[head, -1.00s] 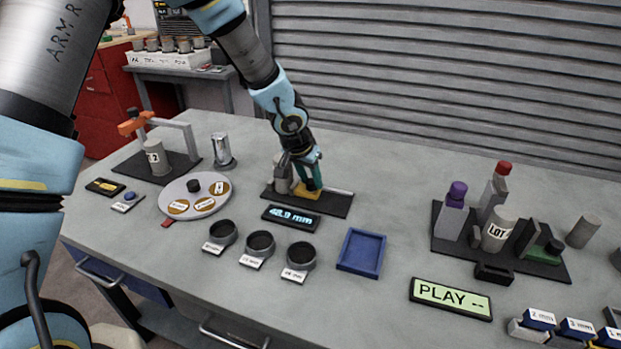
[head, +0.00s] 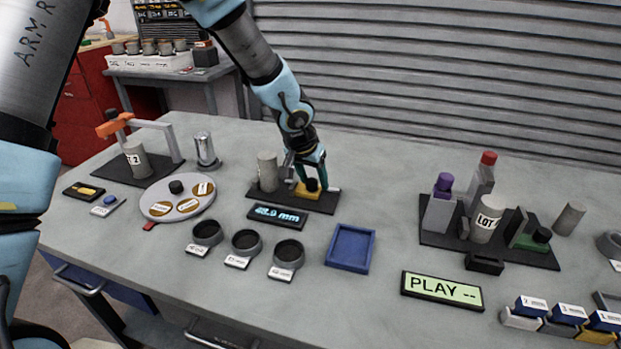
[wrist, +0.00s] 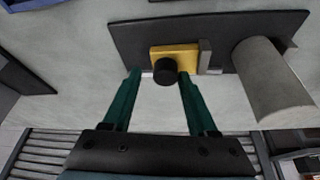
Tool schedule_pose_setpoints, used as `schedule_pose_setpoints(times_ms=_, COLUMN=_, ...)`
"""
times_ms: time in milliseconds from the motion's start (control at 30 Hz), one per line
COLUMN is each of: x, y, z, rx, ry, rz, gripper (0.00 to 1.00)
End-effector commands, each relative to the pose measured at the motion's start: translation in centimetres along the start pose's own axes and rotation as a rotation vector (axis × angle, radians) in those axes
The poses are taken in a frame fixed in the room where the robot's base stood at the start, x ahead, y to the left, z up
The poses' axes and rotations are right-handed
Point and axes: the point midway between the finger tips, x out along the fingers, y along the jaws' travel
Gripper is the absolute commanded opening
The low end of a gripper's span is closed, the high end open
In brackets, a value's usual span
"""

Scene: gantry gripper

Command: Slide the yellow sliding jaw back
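The yellow sliding jaw (head: 302,193) sits on a dark base plate (head: 262,198), with a black knob (head: 312,184) on it. The wrist view shows the jaw (wrist: 183,52) and its knob (wrist: 166,71) close up. A grey cylinder (head: 267,172) stands on the plate left of the jaw, with a gap between them; it also shows in the wrist view (wrist: 265,75). My gripper (wrist: 160,76) is open, its green fingertips apart on either side of the knob, with clear space beside it. The head view shows my gripper (head: 306,184) down at the jaw.
A display (head: 277,216) lies in front of the plate. Several dark cups (head: 245,242) and a blue tray (head: 350,248) stand nearer the front. A round turntable (head: 178,198) is to the left, a rack of bottles (head: 440,235) to the right. Bench behind the plate is clear.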

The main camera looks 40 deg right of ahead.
Motion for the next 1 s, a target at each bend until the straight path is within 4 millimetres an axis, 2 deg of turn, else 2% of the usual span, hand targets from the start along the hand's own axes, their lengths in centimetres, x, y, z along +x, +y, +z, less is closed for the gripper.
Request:
schedule_pose_setpoints(times_ms=100, x=0.0, y=-0.1, z=0.0, rx=0.000, ry=0.000, rz=-0.001, gripper=0.69)
schedule_pose_setpoints(times_ms=333, x=-0.1, y=-0.2, z=0.0, rx=-0.002, ry=0.000, rz=-0.003, gripper=0.69)
schedule_pose_setpoints(times_ms=433, x=-0.9, y=-0.3, z=-0.1, rx=-0.003, ry=0.002, rz=-0.004, gripper=0.69)
schedule_pose_setpoints(times_ms=567, x=-2.9, y=-0.3, z=-0.1, rx=-0.002, ry=0.003, rz=-0.005, gripper=0.69)
schedule_pose_setpoints(times_ms=800, x=-7.7, y=-0.3, z=-0.1, rx=-0.004, ry=0.003, rz=-0.004, gripper=0.69)
schedule_pose_setpoints(times_ms=1000, x=-10.2, y=-0.2, z=0.0, rx=-0.002, ry=0.001, rz=-0.003, gripper=0.69)
